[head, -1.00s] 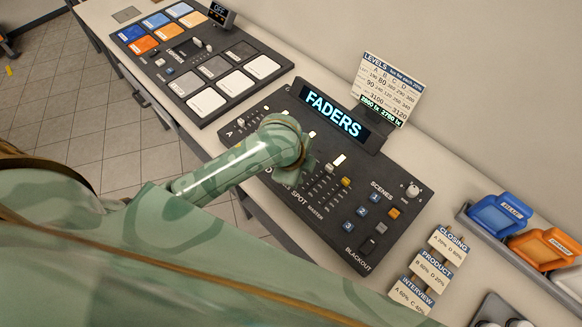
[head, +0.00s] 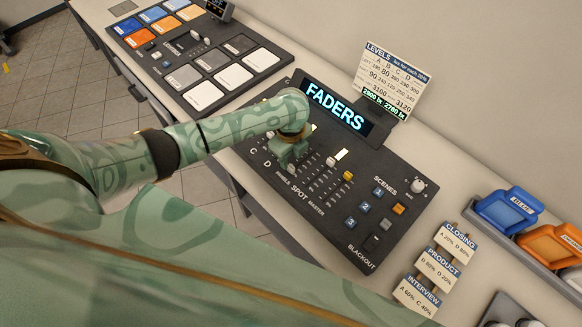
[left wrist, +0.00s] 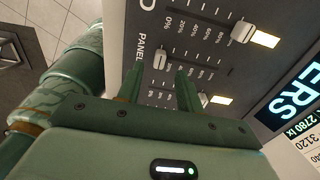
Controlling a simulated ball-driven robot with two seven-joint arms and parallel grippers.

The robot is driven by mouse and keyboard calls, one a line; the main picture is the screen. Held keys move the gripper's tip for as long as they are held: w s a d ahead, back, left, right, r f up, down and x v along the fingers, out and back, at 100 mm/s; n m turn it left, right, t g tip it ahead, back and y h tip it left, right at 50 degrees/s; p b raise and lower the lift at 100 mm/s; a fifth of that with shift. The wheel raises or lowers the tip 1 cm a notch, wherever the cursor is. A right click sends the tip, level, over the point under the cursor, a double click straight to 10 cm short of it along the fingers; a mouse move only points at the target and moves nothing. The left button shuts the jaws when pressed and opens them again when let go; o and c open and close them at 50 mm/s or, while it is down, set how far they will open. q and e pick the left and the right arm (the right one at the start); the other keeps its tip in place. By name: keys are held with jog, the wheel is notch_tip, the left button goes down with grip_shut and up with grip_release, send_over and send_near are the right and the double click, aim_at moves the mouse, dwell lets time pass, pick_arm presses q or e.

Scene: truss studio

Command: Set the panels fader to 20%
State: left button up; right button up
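The black fader console (head: 335,235) has a lit FADERS screen (head: 337,108). In the left wrist view the white panels fader knob (left wrist: 160,60) sits near the low end of its scale, around the 0% and 20% marks; the exact mark is unclear. It also shows in the head view (head: 291,168), by the PANELS label. My left gripper (left wrist: 159,75) is open, pointing down at the console. Its two fingertips stand apart on either side of the panels knob, with gaps; contact does not show. The left gripper also shows in the head view (head: 286,152). My right gripper is out of view.
The D fader knob (left wrist: 242,32) and the spot fader knob (left wrist: 203,99) are close by. The yellow master knob (head: 348,175) is further right. A levels card (head: 394,80) stands behind the console. A button panel (head: 215,70) lies at the upper left.

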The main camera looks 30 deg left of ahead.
aim_at(291, 167)
pick_arm(q)
notch_tip(291, 167, down, 4)
jog(key=shift+f+b, duration=0.25)
jog(key=shift+b, duration=0.3)
grip_shut()
jog(key=shift+w+d, duration=0.2)
jog(key=shift+w, duration=0.3)
jog(key=shift+w+d, duration=0.15)
jog(key=shift+w, duration=0.3)
grip_release()
jog(key=shift+r, duration=0.1)
notch_tip(291, 167, up, 16)
jog(key=p, duration=0.5)
jog(key=shift+p, duration=0.35)
